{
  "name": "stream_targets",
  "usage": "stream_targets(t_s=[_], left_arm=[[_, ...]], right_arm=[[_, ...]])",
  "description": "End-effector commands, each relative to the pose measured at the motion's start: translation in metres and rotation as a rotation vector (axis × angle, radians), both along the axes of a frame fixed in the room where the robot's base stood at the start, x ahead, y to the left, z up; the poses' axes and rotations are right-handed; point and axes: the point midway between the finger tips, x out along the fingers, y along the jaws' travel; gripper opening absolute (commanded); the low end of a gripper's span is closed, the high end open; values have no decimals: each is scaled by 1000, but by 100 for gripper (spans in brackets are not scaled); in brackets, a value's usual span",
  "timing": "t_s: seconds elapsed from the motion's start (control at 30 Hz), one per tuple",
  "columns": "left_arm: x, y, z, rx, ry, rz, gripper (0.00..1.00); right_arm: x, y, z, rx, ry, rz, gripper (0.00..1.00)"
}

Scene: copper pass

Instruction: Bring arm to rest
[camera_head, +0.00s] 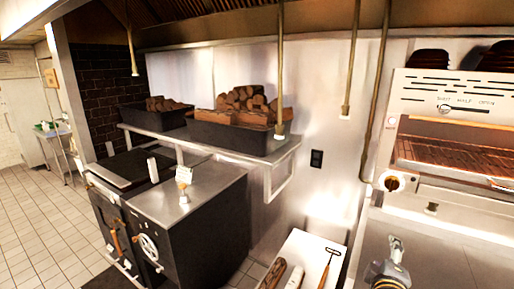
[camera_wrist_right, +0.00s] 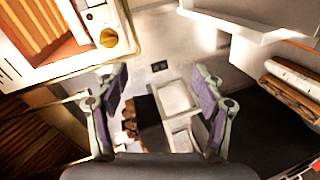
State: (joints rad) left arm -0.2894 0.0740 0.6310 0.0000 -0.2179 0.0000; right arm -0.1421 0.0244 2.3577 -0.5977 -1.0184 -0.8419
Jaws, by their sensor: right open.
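My right gripper (camera_head: 395,243) shows at the lower right of the head view, in front of the steel front below the broiler. In the right wrist view the same gripper (camera_wrist_right: 160,75) has its two fingers spread wide apart. Nothing is between the fingers; only the distant room shows through the gap. It touches nothing that I can see. My left gripper is in neither view.
A broiler with a glowing grate (camera_head: 455,155) stands at the right. A dark oven with a steel top (camera_head: 185,200) stands left of centre. A wall shelf (camera_head: 215,150) holds dark bins of wood. A pale board (camera_head: 300,262) carries tools. Tiled floor (camera_head: 40,220) is clear at left.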

Motion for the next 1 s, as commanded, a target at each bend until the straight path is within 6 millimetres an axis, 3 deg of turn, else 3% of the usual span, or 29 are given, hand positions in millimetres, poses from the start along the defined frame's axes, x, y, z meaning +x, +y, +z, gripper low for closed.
stream_targets(t_s=[0.17, 0.37, 0.5, 0.73, 1.0], left_arm=[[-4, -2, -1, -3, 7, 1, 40], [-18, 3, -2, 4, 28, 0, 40], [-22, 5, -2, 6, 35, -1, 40], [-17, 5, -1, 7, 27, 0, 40], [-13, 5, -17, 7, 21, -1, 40]], right_arm=[[-26, 10, -56, 245, 87, -32, 69], [-73, 31, -123, 560, 224, -127, 69], [-119, 50, -167, 776, 346, -237, 69], [-204, 84, -215, 1052, 555, -474, 69], [-189, 73, -344, 1053, 585, -517, 69]])
